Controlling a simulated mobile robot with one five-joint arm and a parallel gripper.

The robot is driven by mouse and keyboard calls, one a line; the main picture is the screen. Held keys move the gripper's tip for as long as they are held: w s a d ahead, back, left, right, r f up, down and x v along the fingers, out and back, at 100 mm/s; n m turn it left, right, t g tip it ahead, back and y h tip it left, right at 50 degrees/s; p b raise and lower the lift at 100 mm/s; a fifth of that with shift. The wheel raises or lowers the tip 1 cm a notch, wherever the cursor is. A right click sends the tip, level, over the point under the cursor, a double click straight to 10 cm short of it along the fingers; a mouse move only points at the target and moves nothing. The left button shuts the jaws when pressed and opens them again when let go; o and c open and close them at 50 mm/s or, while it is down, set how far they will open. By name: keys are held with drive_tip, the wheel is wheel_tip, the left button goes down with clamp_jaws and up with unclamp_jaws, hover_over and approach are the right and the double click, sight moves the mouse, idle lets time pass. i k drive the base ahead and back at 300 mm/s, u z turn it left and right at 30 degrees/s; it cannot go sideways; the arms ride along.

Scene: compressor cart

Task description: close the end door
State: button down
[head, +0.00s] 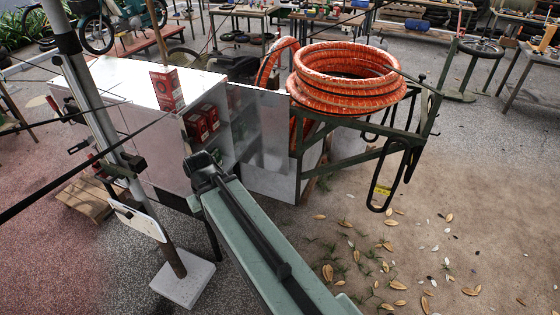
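The compressor cart's white metal cabinet (115,95) stands left of centre in the head view. Its end is open, showing a shelf with red boxes (201,122) inside. A grey metal panel (277,145), which looks like the end door, stands upright and swung out to the right of the opening. My gripper (203,160) is at the end of my green arm, in front of the cabinet's open end and left of the panel. No contact with the panel shows. Its fingertips are small and dark, so I cannot tell whether they are open. My arm hides the lower part of the opening.
A coiled orange hose (345,80) lies on a green frame (365,150) right of the panel. Another red box (167,88) sits on the cabinet top. A pole on a white foot (183,284) stands at left front. Ground at the lower right is clear except for leaves.

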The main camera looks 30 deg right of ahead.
sight(260, 118)
drive_tip(key=u, duration=0.1)
drive_tip(key=i, duration=1)
drive_tip(key=z, duration=0.1)
